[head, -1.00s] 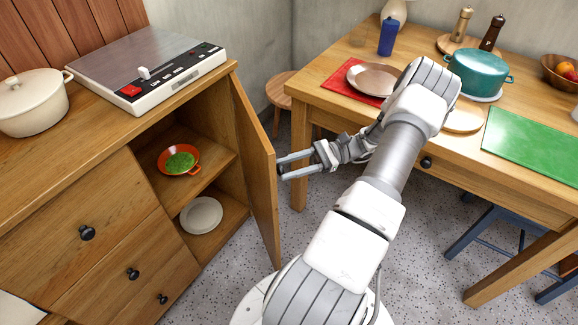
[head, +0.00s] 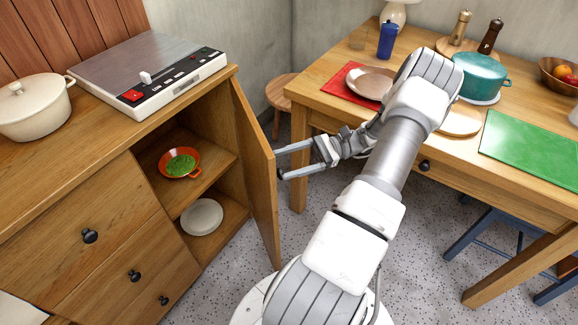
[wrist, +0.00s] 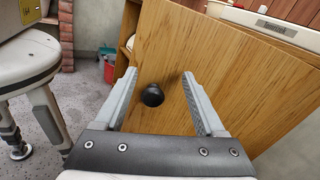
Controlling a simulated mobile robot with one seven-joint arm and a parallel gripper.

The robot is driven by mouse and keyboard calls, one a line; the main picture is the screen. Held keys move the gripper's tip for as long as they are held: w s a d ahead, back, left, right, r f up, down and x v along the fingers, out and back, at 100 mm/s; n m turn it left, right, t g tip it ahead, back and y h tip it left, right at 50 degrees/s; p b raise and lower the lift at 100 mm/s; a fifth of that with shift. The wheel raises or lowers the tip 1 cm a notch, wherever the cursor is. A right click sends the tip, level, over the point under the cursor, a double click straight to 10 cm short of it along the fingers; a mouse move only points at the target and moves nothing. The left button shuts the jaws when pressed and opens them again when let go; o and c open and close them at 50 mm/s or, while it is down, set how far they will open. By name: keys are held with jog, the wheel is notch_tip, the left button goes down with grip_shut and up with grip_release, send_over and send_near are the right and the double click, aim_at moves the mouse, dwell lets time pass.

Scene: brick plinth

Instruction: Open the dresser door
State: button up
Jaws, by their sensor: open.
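The dresser (head: 75,215) stands at the left in the head view. Its wooden door (head: 256,165) is swung wide open, showing a shelf inside. In the wrist view the outer face of the door (wrist: 225,75) fills the middle and right. Its round black knob (wrist: 152,95) lies between my fingers without either one visibly touching it. My gripper (head: 280,162) is open at the outer side of the door, with its fingertips close to the panel; it also shows in the wrist view (wrist: 160,78). The knob is hidden in the head view.
Inside the dresser are an orange bowl with green contents (head: 180,163) and a pale plate (head: 202,216). A wooden table (head: 310,95) stands at the right, with a stool (head: 281,90) behind the door. Speckled floor (head: 225,275) is free below the door.

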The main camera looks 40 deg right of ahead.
jog(key=s+d+r+p, duration=0.2)
jog(key=s+d+r, duration=0.2)
jog(key=s+r, duration=0.3)
jog(key=s, duration=0.4)
jog(key=shift+r+p, duration=0.35)
jog(key=shift+d, duration=0.1)
